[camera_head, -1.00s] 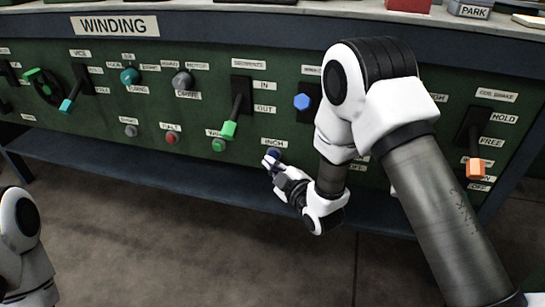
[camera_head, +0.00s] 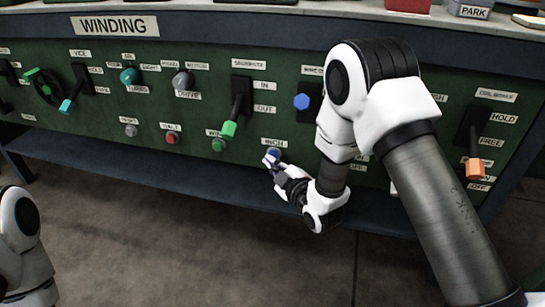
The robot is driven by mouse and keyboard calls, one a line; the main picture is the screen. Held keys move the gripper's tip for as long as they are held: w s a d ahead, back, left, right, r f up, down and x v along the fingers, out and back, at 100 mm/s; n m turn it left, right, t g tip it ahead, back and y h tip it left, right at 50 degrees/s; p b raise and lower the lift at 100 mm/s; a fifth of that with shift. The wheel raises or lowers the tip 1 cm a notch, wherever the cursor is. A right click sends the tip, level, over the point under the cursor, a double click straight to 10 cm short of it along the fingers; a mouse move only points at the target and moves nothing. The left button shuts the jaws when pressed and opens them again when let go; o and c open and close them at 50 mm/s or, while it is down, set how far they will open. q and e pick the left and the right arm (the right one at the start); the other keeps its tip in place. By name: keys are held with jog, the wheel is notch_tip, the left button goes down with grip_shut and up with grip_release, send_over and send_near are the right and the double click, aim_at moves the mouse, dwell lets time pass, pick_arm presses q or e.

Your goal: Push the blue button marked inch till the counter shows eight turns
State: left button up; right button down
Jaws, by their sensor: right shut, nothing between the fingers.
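The blue inch button (camera_head: 275,152) sits low on the green panel, just under its INCH label (camera_head: 274,143). My right gripper (camera_head: 270,161) is shut and empty, with its fingertips at the button's lower left. The fingers partly cover the button, so I cannot tell whether they touch it or how far in it is. No turns counter can be made out in this view. Of my left arm only a white link shows at the lower left; its gripper is out of view.
Left of the inch button are a green button (camera_head: 218,145), a red button (camera_head: 172,138) and a green-handled lever (camera_head: 231,127). An orange-handled lever (camera_head: 475,168) is at the far right. The floor in front is clear.

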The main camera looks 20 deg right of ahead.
jog(key=shift+s+a, duration=0.35)
jog(key=shift+s, duration=0.2)
jog(key=s+a, duration=0.2)
jog(key=s, duration=0.2)
jog(key=shift+s+a+p, duration=0.1)
jog(key=shift+a+p, duration=0.25)
jog(key=shift+a, duration=0.05)
